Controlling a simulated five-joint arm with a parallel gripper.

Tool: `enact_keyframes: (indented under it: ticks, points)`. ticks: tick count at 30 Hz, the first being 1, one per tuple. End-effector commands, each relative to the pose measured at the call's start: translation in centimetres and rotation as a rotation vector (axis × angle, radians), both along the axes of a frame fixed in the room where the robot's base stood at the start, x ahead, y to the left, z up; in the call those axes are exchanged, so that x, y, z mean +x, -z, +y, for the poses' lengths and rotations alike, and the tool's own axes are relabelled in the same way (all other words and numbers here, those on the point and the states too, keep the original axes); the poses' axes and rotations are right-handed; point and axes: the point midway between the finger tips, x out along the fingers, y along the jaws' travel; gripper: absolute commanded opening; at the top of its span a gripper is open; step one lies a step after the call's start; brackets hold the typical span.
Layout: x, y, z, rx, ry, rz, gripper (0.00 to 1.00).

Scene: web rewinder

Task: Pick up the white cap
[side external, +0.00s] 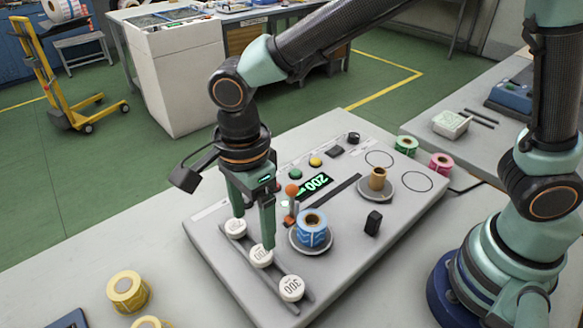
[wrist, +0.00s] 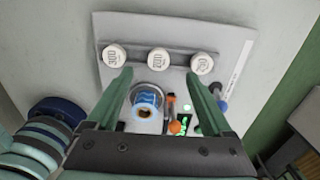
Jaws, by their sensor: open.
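Three white caps sit in a row on a dark rail of the machine. In the side view they are the far cap (side external: 235,228), the middle cap (side external: 261,257) and the near cap (side external: 291,288). The near cap reads 300; the other labels are hard to read. The wrist view shows the 300 cap (wrist: 116,56) at left, the middle cap (wrist: 158,61) and the right cap (wrist: 202,63). My gripper (side external: 253,230) is open and empty, pointing down by the row. In the wrist view its fingertips (wrist: 160,78) lie either side of the middle cap's line. Contact cannot be told.
A blue roll (side external: 312,232) stands on a round plate close beside my gripper. An orange-knobbed lever (side external: 291,190) stands behind it. A brown core (side external: 377,178) and a black block (side external: 373,222) are farther right. Yellow rolls (side external: 127,291) lie on the table at left.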

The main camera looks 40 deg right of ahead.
Motion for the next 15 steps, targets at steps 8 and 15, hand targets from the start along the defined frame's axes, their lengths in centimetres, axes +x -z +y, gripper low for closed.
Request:
enact_keyframes:
  ticks: [8, 15]
  points:
    - [0.0, 2.8, -0.1, 0.0, 0.0, 0.0, 0.85]
    - [-0.3, 5.7, -0.7, -0.003, 0.0, 0.003, 0.85]
